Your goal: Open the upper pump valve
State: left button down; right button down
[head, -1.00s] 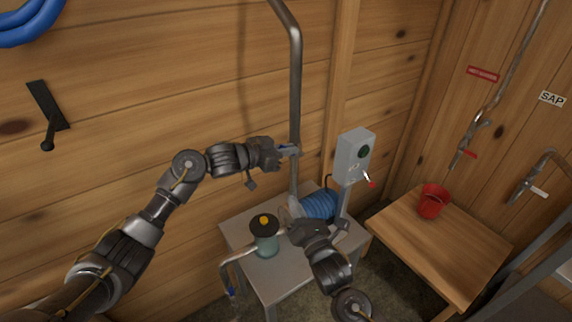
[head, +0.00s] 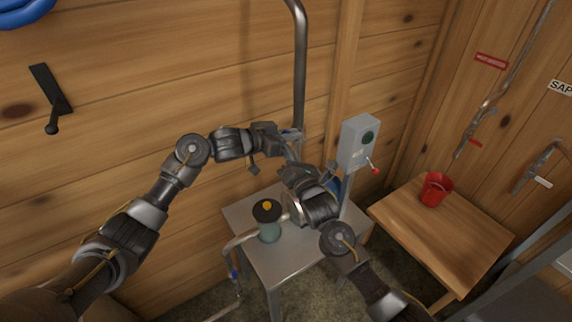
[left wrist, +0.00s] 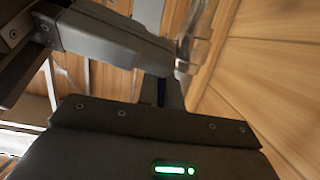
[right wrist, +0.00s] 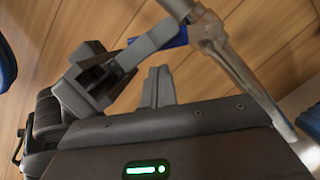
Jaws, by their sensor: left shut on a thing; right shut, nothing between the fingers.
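The upper pump valve's blue handle (head: 291,133) is on the upright metal pipe (head: 300,70); it also shows in the right wrist view (right wrist: 173,40). My left gripper (head: 287,136) is shut on this handle, and its fingers hide much of it. In the left wrist view the pipe fitting (left wrist: 193,50) is just beyond the fingers. My right gripper (head: 288,168) is shut and empty, below the left gripper and close to the pipe. Its closed fingers (right wrist: 158,86) point toward the pipe and valve without visibly touching them.
Below is a metal table (head: 290,262) with a dark-lidded pump jar (head: 268,222). A grey switch box (head: 357,143) with a red-tipped lever stands right of the pipe. A red bucket (head: 435,190) sits on a wooden table (head: 455,235). The wooden wall is close behind.

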jog(key=shift+w+d+r, duration=0.15)
jog(key=shift+d+r, duration=0.1)
jog(key=shift+r, duration=0.2)
